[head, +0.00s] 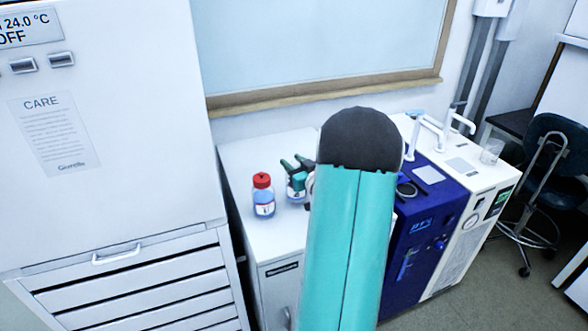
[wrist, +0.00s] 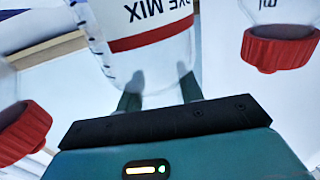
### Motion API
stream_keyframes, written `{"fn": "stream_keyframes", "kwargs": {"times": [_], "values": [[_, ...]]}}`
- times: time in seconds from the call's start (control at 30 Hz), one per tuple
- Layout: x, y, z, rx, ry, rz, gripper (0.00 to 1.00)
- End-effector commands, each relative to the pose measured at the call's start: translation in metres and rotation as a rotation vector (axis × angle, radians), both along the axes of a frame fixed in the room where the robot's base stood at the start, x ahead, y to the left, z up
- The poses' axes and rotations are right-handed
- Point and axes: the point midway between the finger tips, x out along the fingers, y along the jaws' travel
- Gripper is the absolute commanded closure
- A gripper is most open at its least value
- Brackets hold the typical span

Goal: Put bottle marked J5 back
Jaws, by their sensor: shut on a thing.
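My gripper (head: 298,170) is shut on a clear bottle (wrist: 150,60) with a red-striped label reading upside down "DYE MIX" in the wrist view. The gripper's fingers (wrist: 158,96) lie against the bottle's side. In the head view the held bottle (head: 294,193) is at the white counter, partly covered by my gripper and arm. I cannot tell whether it touches the counter. No J5 mark is legible.
A red-capped bottle with blue liquid (head: 264,197) stands on the white counter (head: 262,240), left of my gripper. In the wrist view, red caps show at left (wrist: 22,132) and right (wrist: 280,48). A blue instrument (head: 425,215) stands right of my arm. A tall white cabinet (head: 110,190) is at left.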

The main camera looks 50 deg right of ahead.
Motion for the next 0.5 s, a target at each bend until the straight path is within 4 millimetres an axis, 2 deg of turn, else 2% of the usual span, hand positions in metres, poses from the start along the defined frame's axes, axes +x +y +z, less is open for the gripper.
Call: {"fn": "stream_keyframes", "kwargs": {"times": [0.1, 0.5], "values": [[-0.001, 0.000, -0.018, 0.003, 0.001, -0.002, 1.00], [-0.001, 0.000, -0.023, 0.001, 0.000, -0.001, 1.00]]}}
